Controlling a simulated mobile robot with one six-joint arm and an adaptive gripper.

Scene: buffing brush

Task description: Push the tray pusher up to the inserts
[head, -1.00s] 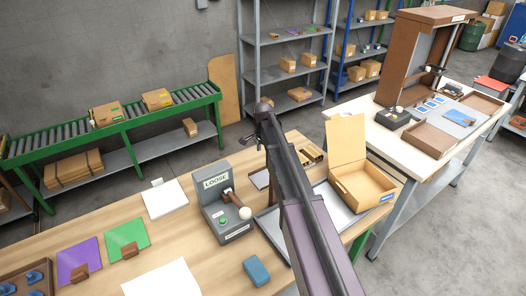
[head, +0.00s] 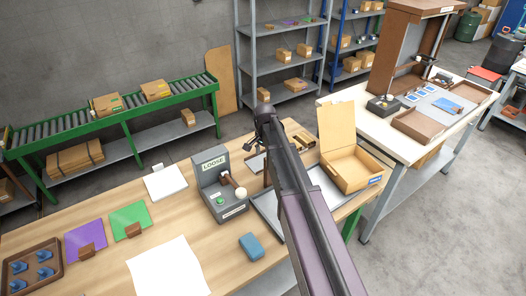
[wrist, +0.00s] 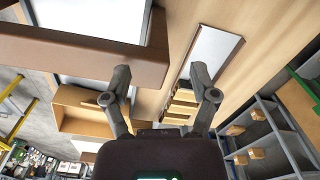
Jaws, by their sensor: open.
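My gripper (head: 249,146) is over the back of the wooden workbench, behind the grey LOOSE box, with its fingers small and dark in the head view. In the wrist view my gripper (wrist: 160,97) is open, its two fingers apart, with nothing visible between them. A brown bar (wrist: 85,47) crosses the upper left of the wrist view, close to the left finger; it may be the tray pusher. Several tan slotted pieces, perhaps the inserts (wrist: 181,103), show beyond the fingers and behind my arm in the head view (head: 299,135). My arm hides part of the grey tray (head: 327,187).
The LOOSE box (head: 213,165) stands left of the tray. An open cardboard box (head: 351,165) stands at the bench's right end. A blue block (head: 252,246), a white sheet (head: 168,268), and purple (head: 86,240) and green (head: 129,220) cards lie nearer the front.

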